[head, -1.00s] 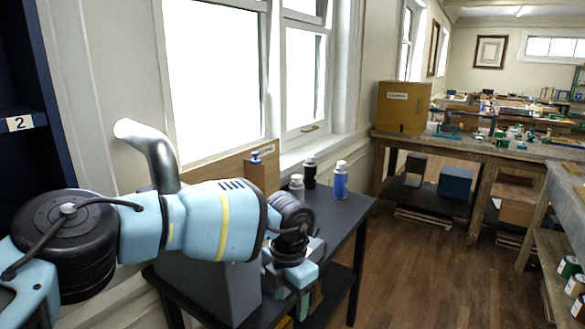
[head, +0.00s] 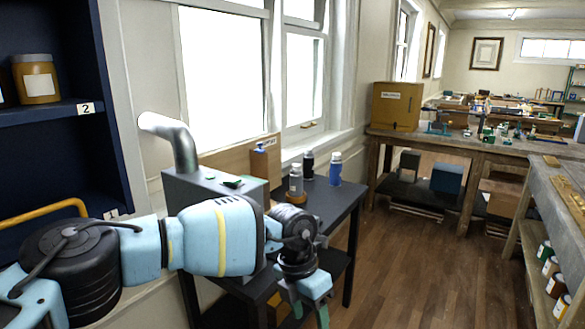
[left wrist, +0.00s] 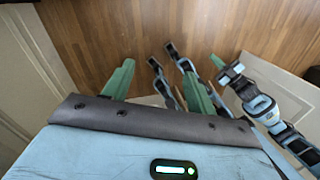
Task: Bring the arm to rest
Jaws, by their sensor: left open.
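My left arm reaches in from the left in the head view, in front of the dark side table (head: 337,208). My left gripper (head: 312,310) points down near the table's front edge, with its tips partly cut off by the frame. In the left wrist view my left gripper (left wrist: 158,85) shows two green fingers spread apart with nothing between them, above the wooden floor. Light blue and green links, which look like parts of my own body, show at the right of that view. The state of my right gripper cannot be made out there.
A grey machine (head: 205,187) with a bent metal pipe stands on the side table behind my arm. A grey bottle (head: 296,182), a dark bottle (head: 308,167) and a blue bottle (head: 335,170) stand beyond. A dark blue shelf (head: 60,150) is at left. The wooden floor (head: 420,260) is clear.

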